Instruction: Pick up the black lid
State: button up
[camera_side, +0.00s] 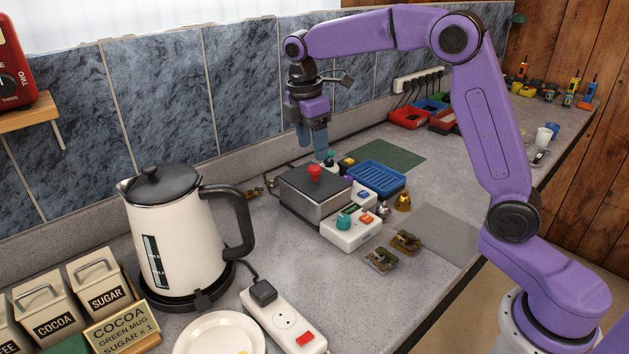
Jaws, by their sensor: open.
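A black lid (163,183) with a small raised knob sits on top of the cream kettle (178,240) at the left. The kettle has a black handle on its right side and stands upright on a black base. My gripper (314,148) is open and points down, far to the right of the kettle and farther back. Nothing shows between its fingers. In the picture it is just above a grey metal box (290,203) with a dark top and a red knob (314,172). How high it is above the box is hard to tell.
A power strip (283,318) and a white plate (218,336) lie in front of the kettle. Labelled canisters (98,287) stand left of it. A blue tray (377,178), small parts and red bins (408,117) are to the right. The counter between kettle and box is mostly clear.

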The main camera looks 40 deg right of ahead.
aim_at(314, 167)
jog(key=shift+s+d+f, duration=0.15)
jog(key=shift+f, duration=2.5)
grip_shut()
